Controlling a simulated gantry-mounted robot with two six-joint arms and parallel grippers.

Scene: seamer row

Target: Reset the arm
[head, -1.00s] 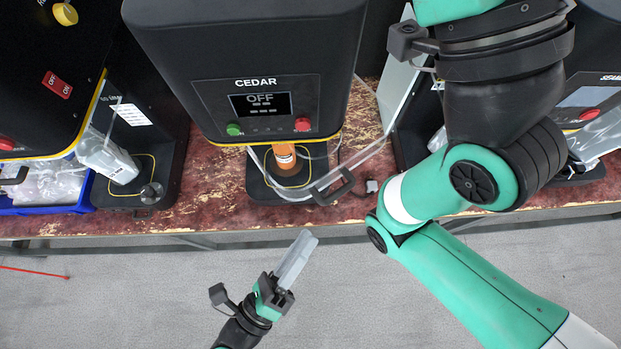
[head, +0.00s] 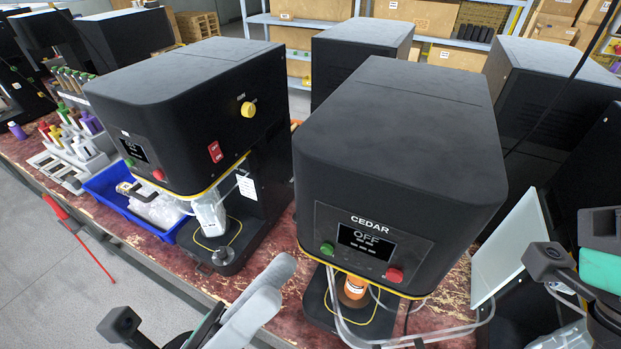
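My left gripper (head: 255,300) reaches in at the bottom, left of the middle. Its pale grey fingers lie close together with nothing seen between them. It appears in front of the bench edge, apart from the machines. Part of my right arm's wrist (head: 600,262), with its black camera, shows at the right edge; its fingers cannot be made out. The black CEDAR machine (head: 395,170) stands in the middle with its screen reading OFF. An orange bottle (head: 354,287) stands upright under its head, partly hidden by the machine.
Another black machine (head: 190,110) stands to the left, with a clear container (head: 208,215) under it. A blue bin (head: 112,186) holds clear bags. A rack of coloured-cap bottles (head: 75,140) is farther left. A clear looped guard (head: 400,338) juts out before CEDAR. The floor at left has open room.

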